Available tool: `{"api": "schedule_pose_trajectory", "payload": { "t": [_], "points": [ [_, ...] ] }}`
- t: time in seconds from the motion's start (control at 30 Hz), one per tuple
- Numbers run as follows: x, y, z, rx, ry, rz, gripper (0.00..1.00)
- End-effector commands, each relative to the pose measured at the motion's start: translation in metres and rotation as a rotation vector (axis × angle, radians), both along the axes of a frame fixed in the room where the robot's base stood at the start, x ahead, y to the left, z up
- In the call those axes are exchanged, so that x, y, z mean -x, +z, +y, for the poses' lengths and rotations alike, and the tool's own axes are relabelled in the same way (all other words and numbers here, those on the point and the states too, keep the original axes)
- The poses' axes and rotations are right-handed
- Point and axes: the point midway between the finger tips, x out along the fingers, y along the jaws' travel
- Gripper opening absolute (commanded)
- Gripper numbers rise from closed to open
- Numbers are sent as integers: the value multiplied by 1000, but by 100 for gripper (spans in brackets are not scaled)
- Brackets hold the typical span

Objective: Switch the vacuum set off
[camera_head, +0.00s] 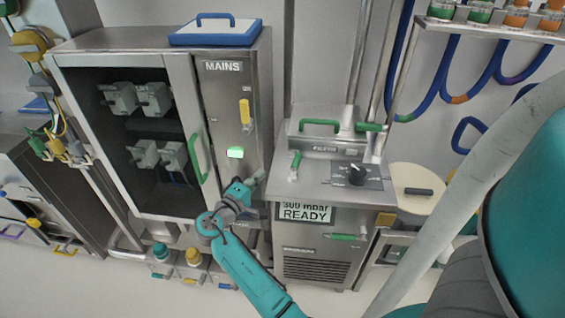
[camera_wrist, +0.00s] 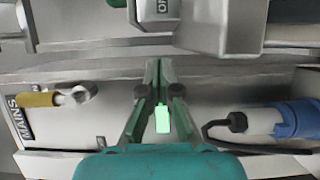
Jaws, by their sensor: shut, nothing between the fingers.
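The vacuum set is a steel cabinet (camera_head: 283,222) right of centre in the head view. Its lit display (camera_head: 306,212) reads "300 mbar READY". A black rotary knob (camera_head: 356,174) sits on a dark plate on its top. My gripper (camera_head: 256,179) is between the set and the mains cabinet (camera_head: 222,105), by the mains cabinet's right-hand strip. In the wrist view my gripper (camera_wrist: 158,68) is shut and empty, with its fingers together. A lit green indicator (camera_wrist: 162,119) shows behind the fingers; it is also on the mains strip in the head view (camera_head: 235,152).
A yellow lever (camera_head: 244,112) is above the green light. A green door handle (camera_head: 197,156) stands out from the mains cabinet. A green-handled steel lid (camera_head: 326,144) is on the set's top. A blue-and-white connector (camera_wrist: 270,121) shows right in the wrist view.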

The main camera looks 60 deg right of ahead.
Motion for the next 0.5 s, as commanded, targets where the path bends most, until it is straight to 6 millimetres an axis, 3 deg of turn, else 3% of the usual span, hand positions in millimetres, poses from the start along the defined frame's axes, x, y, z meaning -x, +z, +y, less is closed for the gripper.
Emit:
{"api": "schedule_pose_trajectory", "payload": {
  "t": [0.17, 0.5],
  "points": [
    [1, 1, -17, 1, -4, 0, 0],
    [3, 1, -79, 0, -4, 0, 0]
  ]
}}
